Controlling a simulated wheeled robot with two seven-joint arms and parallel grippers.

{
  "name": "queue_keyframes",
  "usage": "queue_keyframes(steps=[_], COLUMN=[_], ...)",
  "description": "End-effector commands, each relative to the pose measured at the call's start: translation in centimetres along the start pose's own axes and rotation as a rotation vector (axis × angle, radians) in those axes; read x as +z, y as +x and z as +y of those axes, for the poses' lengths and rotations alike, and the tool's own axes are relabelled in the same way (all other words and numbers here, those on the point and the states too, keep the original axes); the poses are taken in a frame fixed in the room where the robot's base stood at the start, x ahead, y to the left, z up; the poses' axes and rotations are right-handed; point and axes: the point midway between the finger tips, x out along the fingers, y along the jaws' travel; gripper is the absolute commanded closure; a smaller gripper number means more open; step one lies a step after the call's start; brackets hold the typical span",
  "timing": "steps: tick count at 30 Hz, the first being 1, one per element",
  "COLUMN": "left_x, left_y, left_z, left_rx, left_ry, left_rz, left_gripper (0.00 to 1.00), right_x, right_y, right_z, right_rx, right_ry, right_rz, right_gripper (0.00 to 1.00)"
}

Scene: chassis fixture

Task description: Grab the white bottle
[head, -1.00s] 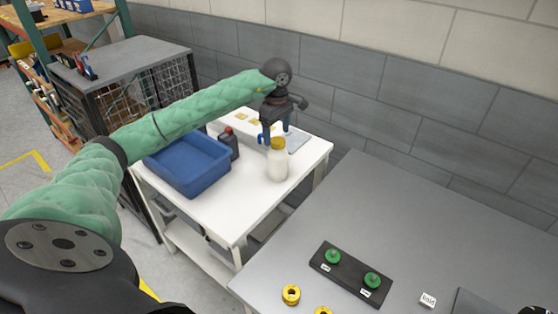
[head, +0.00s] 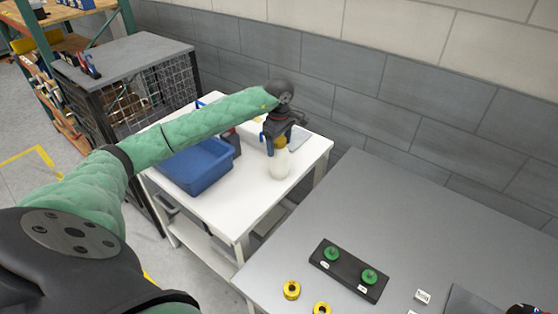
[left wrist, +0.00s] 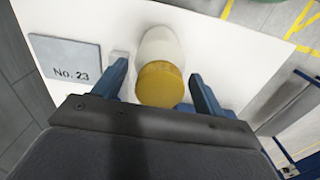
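The white bottle (head: 279,166) with a yellow cap stands upright on the white table (head: 236,207), near its right side. My left gripper (head: 278,139) is above it, with its blue fingers at the height of the cap. In the left wrist view the bottle (left wrist: 160,45) and its yellow cap (left wrist: 160,84) lie between the two spread fingers of the left gripper (left wrist: 158,82). My right gripper is not clearly visible.
A blue bin (head: 198,166) stands left of the bottle, with a dark bottle (head: 233,143) beside it, partly behind my arm. A plate marked No. 23 (left wrist: 66,58) lies near the bottle. A grey table (head: 350,210) holds a black block with green knobs (head: 349,268).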

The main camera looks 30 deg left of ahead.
Motion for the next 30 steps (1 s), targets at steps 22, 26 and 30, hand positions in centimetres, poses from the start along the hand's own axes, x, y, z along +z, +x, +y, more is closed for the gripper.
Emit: queue_keyframes(steps=[22,26,30], left_x=[-0.1,-0.1,2.0], left_y=[-1.8,-4.3,-6.0], left_z=[0.1,0.1,-2.0], left_rx=[0.003,0.004,0.001], left_ry=[0.000,-0.001,0.004], left_rz=[0.002,0.002,0.002], left_gripper=[0.93,0.93,0.93], right_x=[0.1,0.4,0.9], right_y=[-0.1,0.0,0.5], right_z=[0.2,0.2,0.2], right_rx=[0.002,0.002,0.003], right_ry=[-0.001,-0.001,-0.003], right_rz=[0.001,0.001,0.005], right_gripper=[0.75,0.75,0.75])
